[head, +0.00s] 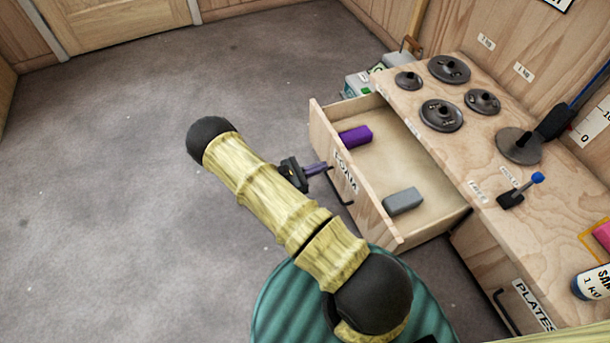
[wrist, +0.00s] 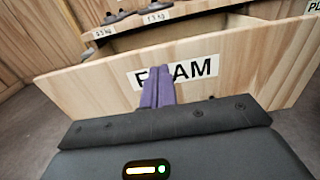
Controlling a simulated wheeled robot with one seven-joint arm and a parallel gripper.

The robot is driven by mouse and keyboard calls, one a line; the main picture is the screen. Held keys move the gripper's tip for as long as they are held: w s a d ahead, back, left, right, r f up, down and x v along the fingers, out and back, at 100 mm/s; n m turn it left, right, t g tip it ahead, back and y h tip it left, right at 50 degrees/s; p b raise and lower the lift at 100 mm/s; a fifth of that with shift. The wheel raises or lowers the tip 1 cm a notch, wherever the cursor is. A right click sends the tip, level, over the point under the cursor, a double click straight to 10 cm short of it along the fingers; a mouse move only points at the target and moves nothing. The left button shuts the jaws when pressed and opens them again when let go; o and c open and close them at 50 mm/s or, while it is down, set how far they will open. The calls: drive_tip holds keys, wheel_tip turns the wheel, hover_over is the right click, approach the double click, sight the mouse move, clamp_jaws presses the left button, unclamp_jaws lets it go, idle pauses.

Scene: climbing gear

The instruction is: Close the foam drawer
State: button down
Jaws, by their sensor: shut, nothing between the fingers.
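The foam drawer (head: 396,238) is pulled out of the wooden bench in the head view, its FOAM label facing left. Inside it lie a purple foam block (head: 355,136) and a grey foam block (head: 403,201). My gripper (head: 324,168) is shut and empty, at the outer side of the drawer front near its dark handle (head: 340,187). In the wrist view my shut purple fingers (wrist: 158,88) point at the drawer front (wrist: 240,75) and cover part of the FOAM label. I cannot tell whether they touch the wood.
Several dark weight plates (head: 442,115) lie on the bench top (head: 455,150). A PLATES drawer (head: 520,290) is beside the foam drawer, at lower right. Boxes (head: 360,82) stand beyond the bench. The grey floor (head: 130,200) at left is clear.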

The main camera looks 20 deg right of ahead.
sight(345, 158)
drive_tip(key=d+b, duration=0.2)
drive_tip(key=d, duration=0.3)
drive_tip(key=shift+w+f+b, duration=0.1)
drive_tip(key=shift+f+b, duration=0.05)
drive_tip(key=shift+b, duration=0.2)
drive_tip(key=shift+d, duration=0.4)
drive_tip(key=shift+d+r, duration=0.1)
drive_tip(key=shift+r, duration=0.1)
